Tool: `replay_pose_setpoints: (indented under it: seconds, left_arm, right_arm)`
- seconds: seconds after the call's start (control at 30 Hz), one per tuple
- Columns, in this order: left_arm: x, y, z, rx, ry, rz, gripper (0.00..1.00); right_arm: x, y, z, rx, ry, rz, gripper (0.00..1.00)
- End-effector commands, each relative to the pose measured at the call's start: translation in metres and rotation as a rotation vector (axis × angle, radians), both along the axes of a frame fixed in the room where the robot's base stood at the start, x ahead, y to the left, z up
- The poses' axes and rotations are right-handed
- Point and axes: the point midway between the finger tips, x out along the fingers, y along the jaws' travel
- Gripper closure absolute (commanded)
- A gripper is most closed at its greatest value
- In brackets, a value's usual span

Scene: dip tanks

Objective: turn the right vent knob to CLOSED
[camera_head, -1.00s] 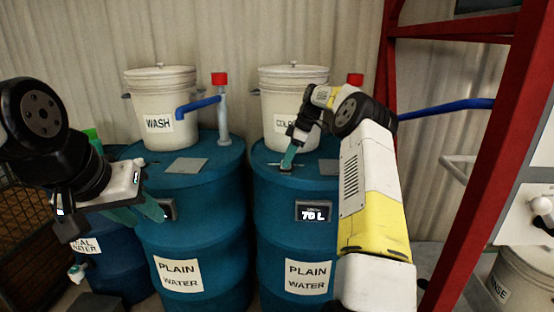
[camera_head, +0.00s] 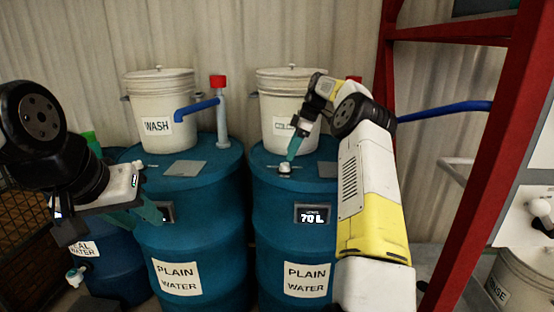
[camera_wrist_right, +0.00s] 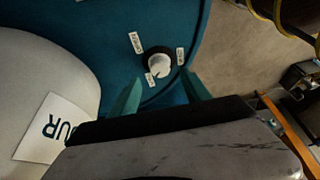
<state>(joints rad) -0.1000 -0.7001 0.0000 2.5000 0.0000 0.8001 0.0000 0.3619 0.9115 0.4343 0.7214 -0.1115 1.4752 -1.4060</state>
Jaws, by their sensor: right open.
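The right vent knob (camera_head: 285,168) is a small pale knob on top of the right blue drum (camera_head: 272,213). In the right wrist view the knob (camera_wrist_right: 158,66) is white on a dark round base, with small white labels around it too blurred to read surely. I cannot tell which label it points to. My right gripper (camera_head: 292,152) is just above the knob. Its teal fingers are spread apart, with nothing between them, and the knob shows beyond their tips. My left gripper (camera_head: 150,213) hangs in front of the left blue drum (camera_head: 200,240); its finger gap is unclear.
A white bucket (camera_head: 277,90) stands at the back of the right drum, close to my right gripper. A red frame (camera_head: 480,180) stands at right.

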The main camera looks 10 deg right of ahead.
Motion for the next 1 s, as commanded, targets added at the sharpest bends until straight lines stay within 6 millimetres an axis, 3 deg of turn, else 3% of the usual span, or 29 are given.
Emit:
replay_pose_setpoints:
  seconds: [0.2,0.63,0.83,1.0]
  left_arm:
    - [0.000,0.000,0.000,0.000,0.000,0.000,0.64]
    - [0.000,0.000,0.000,0.000,0.000,0.000,0.64]
    - [0.000,0.000,0.000,0.000,0.000,0.000,0.64]
    - [0.000,0.000,0.000,0.000,0.000,0.000,0.64]
  right_arm:
    - [-0.002,-0.010,0.023,-0.001,0.000,0.000,0.44]
    - [-0.005,-0.007,0.032,-0.007,0.000,-0.005,0.44]
    - [-0.031,0.029,0.083,-0.065,-0.006,-0.087,0.44]
    - [-0.082,0.064,0.131,-0.114,-0.018,-0.240,0.44]
